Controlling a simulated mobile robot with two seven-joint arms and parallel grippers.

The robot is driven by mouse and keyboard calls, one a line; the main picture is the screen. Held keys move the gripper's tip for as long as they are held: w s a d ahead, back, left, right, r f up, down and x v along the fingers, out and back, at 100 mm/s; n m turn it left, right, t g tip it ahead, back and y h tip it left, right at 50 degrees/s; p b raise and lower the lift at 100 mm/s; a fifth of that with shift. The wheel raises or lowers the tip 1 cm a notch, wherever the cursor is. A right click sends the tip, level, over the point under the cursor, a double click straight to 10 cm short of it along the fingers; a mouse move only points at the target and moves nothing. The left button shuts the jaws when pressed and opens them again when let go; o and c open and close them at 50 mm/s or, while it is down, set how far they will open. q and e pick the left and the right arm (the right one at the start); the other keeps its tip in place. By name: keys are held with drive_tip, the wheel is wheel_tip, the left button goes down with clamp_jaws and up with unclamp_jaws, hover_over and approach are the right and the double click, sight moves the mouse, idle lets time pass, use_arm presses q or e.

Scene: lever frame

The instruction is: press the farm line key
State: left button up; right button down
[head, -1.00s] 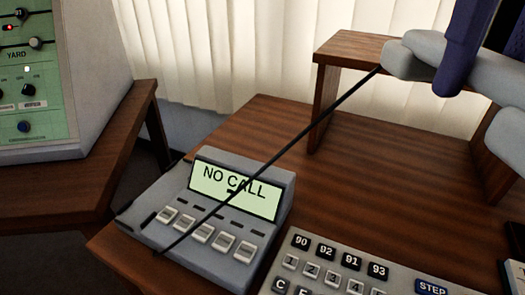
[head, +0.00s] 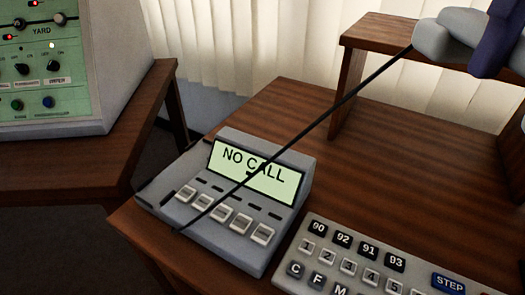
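A grey telephone unit (head: 232,240) stands on the wooden desk, its screen (head: 256,173) reading "NO CALL". A row of several pale keys (head: 222,213) lies below the screen, with small dark label strips above them. I cannot read which is the farm line key. A thin straight black rod or cord (head: 330,110) runs from a grey and dark blue part (head: 440,35) at the top right across the screen, ending near the unit's front left corner. That part looks like my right arm; its fingers cannot be made out. My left gripper is not in view.
A grey keypad (head: 345,262) with several keys, including a blue STEP key (head: 448,283), sits right of the unit. A wooden riser (head: 378,33) stands behind. A green YARD panel (head: 45,70) is on a separate table at left. The desk behind the unit is clear.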

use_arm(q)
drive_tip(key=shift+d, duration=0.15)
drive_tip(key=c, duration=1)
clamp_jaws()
